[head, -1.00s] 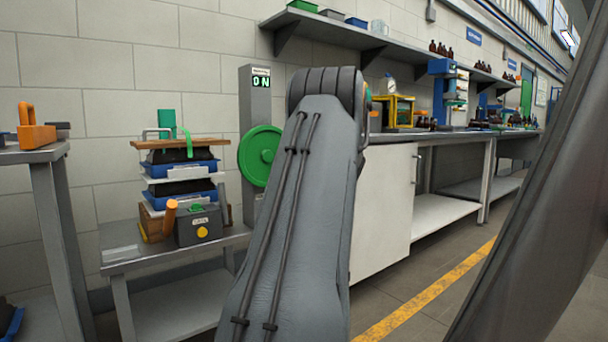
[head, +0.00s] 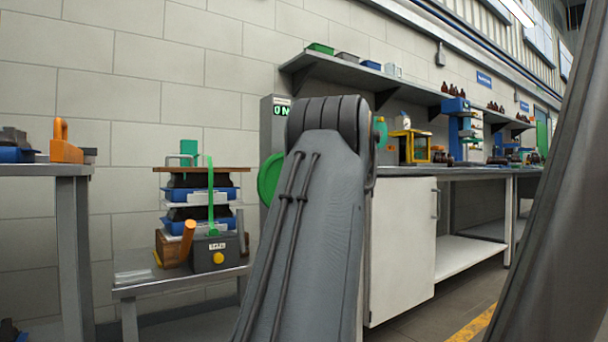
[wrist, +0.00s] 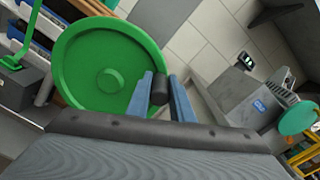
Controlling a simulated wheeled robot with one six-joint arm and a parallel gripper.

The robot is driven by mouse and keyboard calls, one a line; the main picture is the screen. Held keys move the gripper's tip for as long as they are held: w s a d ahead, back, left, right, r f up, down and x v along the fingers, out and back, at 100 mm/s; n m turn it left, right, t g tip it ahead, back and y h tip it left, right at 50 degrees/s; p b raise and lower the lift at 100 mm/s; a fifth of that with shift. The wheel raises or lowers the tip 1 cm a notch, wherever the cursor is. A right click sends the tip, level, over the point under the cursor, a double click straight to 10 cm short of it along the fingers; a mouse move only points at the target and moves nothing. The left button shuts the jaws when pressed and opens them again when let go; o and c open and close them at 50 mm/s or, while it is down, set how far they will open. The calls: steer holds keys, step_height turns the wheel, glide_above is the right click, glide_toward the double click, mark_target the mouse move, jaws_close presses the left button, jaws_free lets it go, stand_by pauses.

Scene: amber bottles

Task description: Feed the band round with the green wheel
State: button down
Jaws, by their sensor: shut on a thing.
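The green wheel (head: 267,181) is on a grey post (head: 270,130) with a small display reading "ON"; my arm partly hides it in the head view. In the wrist view the wheel (wrist: 85,65) fills the upper left, and my gripper (wrist: 160,88) is shut on its dark handle (wrist: 160,90) near the rim. The band's route behind the stack is hidden.
The stack and grey box stand on a low metal table (head: 145,288). An orange-handled item (head: 65,147) sits on a higher table at left. A white cabinet (head: 405,245) and long bench are right of my arm. Bottles stand on the wall shelf above.

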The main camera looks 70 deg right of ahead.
steer(key=shift+w+a+r, duration=0.4)
steer(key=shift+a, duration=0.15)
steer(key=shift+f, duration=0.15)
steer(key=c, duration=1.6)
jaws_free()
steer(key=shift+w+a, duration=0.1)
steer(key=shift+o, duration=0.2)
steer(key=p+v, duration=0.1)
steer(key=v, duration=0.6)
steer(key=shift+s, duration=0.4)
